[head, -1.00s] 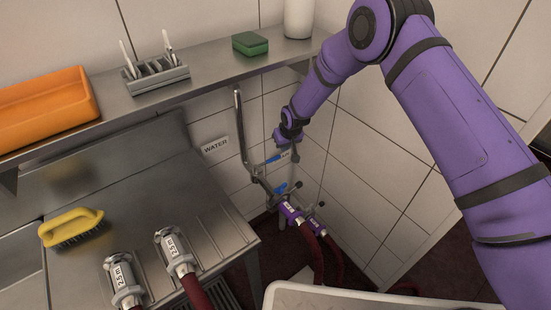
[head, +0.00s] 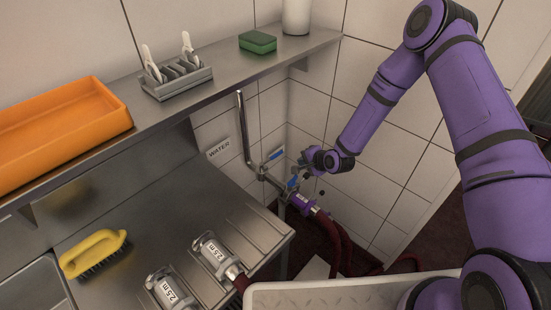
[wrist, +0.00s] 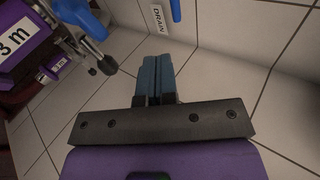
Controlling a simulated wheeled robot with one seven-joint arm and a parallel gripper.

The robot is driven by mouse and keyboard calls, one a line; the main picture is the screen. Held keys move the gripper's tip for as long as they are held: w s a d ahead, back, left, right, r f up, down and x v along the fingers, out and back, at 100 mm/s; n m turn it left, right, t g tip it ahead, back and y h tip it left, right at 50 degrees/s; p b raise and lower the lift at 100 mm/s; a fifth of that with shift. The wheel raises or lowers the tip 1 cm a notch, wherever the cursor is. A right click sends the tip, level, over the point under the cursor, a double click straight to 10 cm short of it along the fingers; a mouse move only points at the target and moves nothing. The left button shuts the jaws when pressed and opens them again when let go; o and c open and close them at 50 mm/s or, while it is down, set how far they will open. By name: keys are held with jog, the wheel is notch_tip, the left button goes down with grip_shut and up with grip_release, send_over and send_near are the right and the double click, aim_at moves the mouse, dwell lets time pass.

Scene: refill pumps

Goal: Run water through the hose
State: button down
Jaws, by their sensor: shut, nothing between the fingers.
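A steel water pipe (head: 242,125) runs down the wall beside the WATER label (head: 219,148) to pipework with two blue valve handles, an upper one (head: 277,154) and a lower one (head: 293,182). A purple coupling (head: 303,204) joins the pipework to a dark red hose (head: 335,245). In the wrist view a purple coupling (wrist: 18,45) reads "3 m", with a blue handle (wrist: 85,16) above it. My gripper (wrist: 157,62) is shut and empty, its blue fingers apart from that handle. In the head view it is close right of the handles, its fingertips hard to make out.
Two 2.5 m hose fittings (head: 213,254) (head: 170,290) lie on the steel counter (head: 150,215) with a yellow brush (head: 93,252). A shelf (head: 215,88) overhangs the pipework. A DRAIN label (wrist: 157,18) is on the tiled wall. A pale ridged tray (head: 350,293) is in front.

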aim_at(278, 153)
jog(key=w+r+x, duration=0.1)
jog(key=x, duration=1.2)
jog(key=shift+a, duration=0.45)
jog(key=shift+r, duration=0.1)
jog(key=shift+w+a, duration=0.25)
jog(key=shift+w, duration=0.3)
jog(key=shift+w+a+r, duration=0.1)
jog(key=shift+w+a, duration=0.05)
jog(key=shift+w, duration=0.15)
